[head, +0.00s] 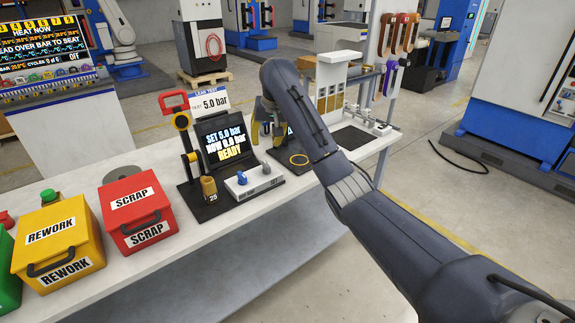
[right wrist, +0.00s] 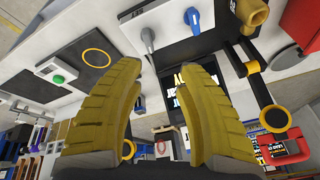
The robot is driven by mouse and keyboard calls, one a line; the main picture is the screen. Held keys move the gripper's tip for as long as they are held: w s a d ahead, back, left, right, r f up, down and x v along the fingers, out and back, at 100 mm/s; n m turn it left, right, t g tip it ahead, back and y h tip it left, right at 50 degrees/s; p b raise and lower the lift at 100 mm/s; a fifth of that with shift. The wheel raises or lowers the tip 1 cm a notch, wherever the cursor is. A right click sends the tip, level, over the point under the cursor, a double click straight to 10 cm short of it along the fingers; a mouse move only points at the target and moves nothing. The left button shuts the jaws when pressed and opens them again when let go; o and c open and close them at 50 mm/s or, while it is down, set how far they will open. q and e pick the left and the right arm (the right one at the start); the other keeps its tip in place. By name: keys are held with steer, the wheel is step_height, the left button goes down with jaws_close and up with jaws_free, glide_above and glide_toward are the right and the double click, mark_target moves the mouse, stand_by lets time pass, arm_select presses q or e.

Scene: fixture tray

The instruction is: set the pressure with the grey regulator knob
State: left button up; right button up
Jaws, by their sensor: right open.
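The grey regulator knob (head: 266,168) stands on the right part of a light block, beside a blue knob (head: 242,178). In the right wrist view the grey knob (right wrist: 148,38) is near the top centre, with the blue knob (right wrist: 192,17) to its right. My right gripper (head: 266,137) is open and hangs behind the block in the head view. Its yellow fingers (right wrist: 162,67) are apart with nothing between them; the grey knob lies beyond their tips. The screen (head: 225,142) reads SET 5.0 bar, NOW 0.0 bar, READY. My left gripper is not in view.
A red-handled clamp (head: 180,118) and a brass part (head: 209,188) stand left of the block. A dark pad with a yellow ring (head: 299,159) lies to its right. Red SCRAP (head: 138,208) and yellow REWORK (head: 60,245) boxes occupy the left of the bench.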

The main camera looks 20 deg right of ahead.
steer(key=d+r+n, duration=0.1)
steer(key=d+n, duration=0.1)
steer(key=n, duration=0.1)
glide_toward(266, 164)
steer(key=shift+h, duration=0.3)
steer(key=x, duration=1)
steer(key=shift+a+f, duration=0.15)
steer(key=shift+a, duration=0.1)
jaws_close()
